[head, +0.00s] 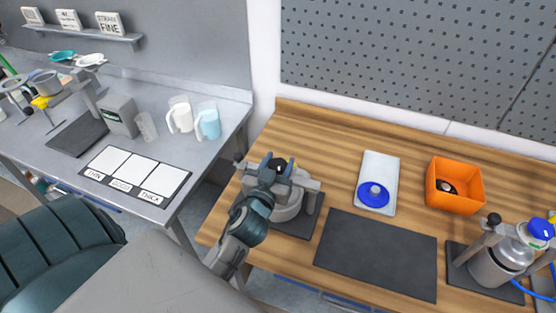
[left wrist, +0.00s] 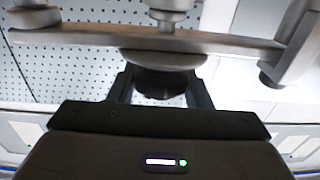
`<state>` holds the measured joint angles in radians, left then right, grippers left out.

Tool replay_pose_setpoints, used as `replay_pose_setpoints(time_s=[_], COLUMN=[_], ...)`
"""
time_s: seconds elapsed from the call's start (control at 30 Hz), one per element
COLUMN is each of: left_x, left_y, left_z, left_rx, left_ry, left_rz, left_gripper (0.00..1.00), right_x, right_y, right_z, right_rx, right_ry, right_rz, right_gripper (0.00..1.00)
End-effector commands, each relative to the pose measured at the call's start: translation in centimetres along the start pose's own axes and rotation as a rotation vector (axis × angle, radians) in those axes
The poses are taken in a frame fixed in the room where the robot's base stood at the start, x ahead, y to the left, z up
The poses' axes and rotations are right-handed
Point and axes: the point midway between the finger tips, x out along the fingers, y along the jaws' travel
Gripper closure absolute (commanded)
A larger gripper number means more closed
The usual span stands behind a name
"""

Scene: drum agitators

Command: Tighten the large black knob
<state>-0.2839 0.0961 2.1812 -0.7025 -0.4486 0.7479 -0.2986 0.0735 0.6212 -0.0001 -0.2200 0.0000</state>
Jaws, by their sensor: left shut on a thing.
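The large black knob (head: 282,163) sits on the clamp frame of the agitator drum (head: 287,205) on the wooden bench. My left gripper (head: 279,166) reaches over it from the front and is shut on it. In the left wrist view the dark knob (left wrist: 160,82) lies between the two fingers of my left gripper (left wrist: 160,92), under a round metal disc (left wrist: 163,57) and a crossbar (left wrist: 150,41). The gripper partly hides the knob in the head view. My right gripper is not in view.
A dark mat (head: 376,255) lies right of the drum. Behind it are a white tray (head: 380,165) with a blue lid (head: 373,195) and an orange bin (head: 454,205). A second agitator drum (head: 497,268) stands at the right. A grey side table (head: 145,165) is at the left.

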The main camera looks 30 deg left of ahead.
Motion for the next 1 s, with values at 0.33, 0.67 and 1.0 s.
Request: replay_pose_setpoints(time_s=[0.33, 0.67, 1.0], left_x=[0.0, 0.0, 0.0], left_y=[-0.1, 0.1, 0.1], left_z=[0.1, 0.5, 0.2], left_rx=[0.004, 0.008, 0.002], left_ry=[-0.001, 0.003, 0.002], left_rz=[0.265, 0.452, 0.548], left_gripper=[0.78, 0.78, 0.78], right_x=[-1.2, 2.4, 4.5], right_y=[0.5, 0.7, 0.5], right_z=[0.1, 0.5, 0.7], right_rx=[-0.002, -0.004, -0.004], right_ry=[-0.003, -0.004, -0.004], right_rz=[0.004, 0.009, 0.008], right_gripper=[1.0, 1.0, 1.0])
